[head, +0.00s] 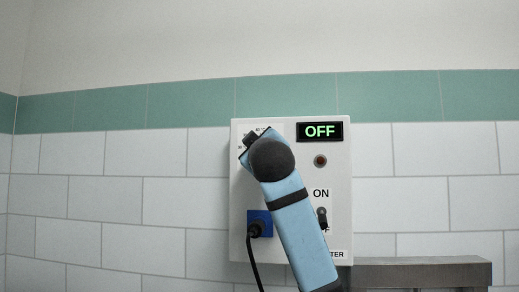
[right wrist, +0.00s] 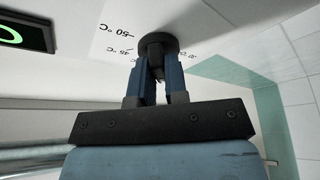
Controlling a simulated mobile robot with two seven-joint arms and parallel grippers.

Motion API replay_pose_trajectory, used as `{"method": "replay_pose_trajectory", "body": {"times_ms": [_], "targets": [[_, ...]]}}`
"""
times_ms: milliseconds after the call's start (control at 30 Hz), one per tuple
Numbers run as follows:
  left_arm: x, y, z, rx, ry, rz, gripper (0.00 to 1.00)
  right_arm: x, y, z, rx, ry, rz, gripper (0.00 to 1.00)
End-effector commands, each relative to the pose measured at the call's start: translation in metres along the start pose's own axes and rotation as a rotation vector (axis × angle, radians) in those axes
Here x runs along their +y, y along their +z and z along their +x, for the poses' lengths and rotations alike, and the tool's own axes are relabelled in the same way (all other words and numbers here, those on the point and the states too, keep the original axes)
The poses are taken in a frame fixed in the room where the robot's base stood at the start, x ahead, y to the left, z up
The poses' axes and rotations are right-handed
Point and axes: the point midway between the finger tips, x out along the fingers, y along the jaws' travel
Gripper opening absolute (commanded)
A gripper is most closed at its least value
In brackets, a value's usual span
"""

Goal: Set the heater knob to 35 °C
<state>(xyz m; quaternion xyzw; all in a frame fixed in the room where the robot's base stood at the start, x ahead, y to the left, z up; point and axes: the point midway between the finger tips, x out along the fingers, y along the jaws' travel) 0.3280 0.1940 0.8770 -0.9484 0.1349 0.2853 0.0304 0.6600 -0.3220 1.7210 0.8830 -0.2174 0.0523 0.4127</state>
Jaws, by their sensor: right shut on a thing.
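The white heater box (head: 340,185) hangs on the tiled wall in the middle of the head view. Its display (head: 320,131) reads OFF in green. The heater knob (right wrist: 155,41) is dark and round; its printed scale shows partly around it, upside down, with a 50 °C mark legible. My right gripper (right wrist: 158,68) has its two blue fingers shut on the knob. In the head view my right arm covers most of the knob and dial, so the pointer's setting cannot be read. My left gripper is not in view.
A toggle switch (head: 322,214) sits between the ON label and a partly hidden lower label, close beside my arm. A dark reddish lamp (head: 320,161) is under the display. A blue socket (head: 253,216) holds a black plug and cable. A metal surface (head: 430,272) is at lower right.

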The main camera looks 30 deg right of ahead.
Motion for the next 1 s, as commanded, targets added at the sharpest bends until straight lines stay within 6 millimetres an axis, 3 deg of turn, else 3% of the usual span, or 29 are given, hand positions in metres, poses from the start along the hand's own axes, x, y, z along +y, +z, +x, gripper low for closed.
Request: {"method": "replay_pose_trajectory", "body": {"times_ms": [200, 233, 333, 667, 833, 1000], "targets": [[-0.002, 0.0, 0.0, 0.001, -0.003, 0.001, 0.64, -0.002, 0.001, 0.0, -0.003, -0.004, -0.002, 0.0], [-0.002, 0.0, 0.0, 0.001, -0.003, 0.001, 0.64, -0.002, 0.001, 0.0, -0.003, -0.004, -0.002, 0.18], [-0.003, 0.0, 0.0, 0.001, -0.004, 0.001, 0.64, -0.002, 0.001, 0.0, -0.002, -0.004, -0.002, 0.39], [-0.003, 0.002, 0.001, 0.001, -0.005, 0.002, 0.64, -0.001, 0.001, -0.004, 0.0, -0.002, -0.001, 0.39], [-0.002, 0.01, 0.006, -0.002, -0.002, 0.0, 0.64, -0.003, 0.002, -0.027, 0.002, -0.001, 0.0, 0.39], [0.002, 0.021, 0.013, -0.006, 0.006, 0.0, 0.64, -0.003, 0.002, -0.067, 0.004, -0.001, 0.0, 0.39]]}}
